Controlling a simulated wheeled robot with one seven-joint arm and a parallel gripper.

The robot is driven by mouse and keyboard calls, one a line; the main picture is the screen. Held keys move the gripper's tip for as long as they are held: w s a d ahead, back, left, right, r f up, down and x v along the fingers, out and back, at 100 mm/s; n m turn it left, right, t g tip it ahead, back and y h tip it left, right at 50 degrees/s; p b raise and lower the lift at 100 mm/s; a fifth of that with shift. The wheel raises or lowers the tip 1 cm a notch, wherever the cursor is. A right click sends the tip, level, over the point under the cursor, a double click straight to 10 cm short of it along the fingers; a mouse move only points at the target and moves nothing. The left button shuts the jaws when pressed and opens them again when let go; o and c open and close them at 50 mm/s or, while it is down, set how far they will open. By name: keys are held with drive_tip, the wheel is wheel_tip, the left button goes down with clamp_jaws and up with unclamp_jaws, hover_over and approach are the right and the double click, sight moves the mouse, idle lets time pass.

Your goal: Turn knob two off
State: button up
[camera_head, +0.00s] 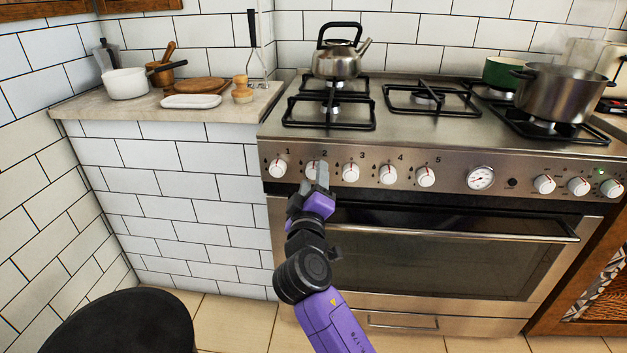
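Knob two (311,169) is a white knob on the stove's steel front panel, under the printed number 2. My gripper (317,178) is right in front of it, and its grey fingers cover the knob's right and lower parts. I cannot tell whether the fingers touch the knob or are closed on it. The knob's pointer is mostly hidden, so its setting is unclear. Knob one (277,168) is just to the left and knob three (350,172) just to the right.
The oven door handle (460,236) runs below the knobs, partly behind my arm. A steel kettle (338,62) stands on the back left burner. A large pot (561,94) and a green pot (500,73) are at the right. A dark round seat (125,325) is at lower left.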

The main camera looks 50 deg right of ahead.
drive_tip(key=shift+a, duration=0.1)
drive_tip(key=r+v, duration=0.1)
drive_tip(key=v, duration=0.6)
drive_tip(key=shift+s+a+f+p, duration=0.25)
drive_tip(key=shift+f+p, duration=0.2)
drive_tip(key=shift+f, duration=0.05)
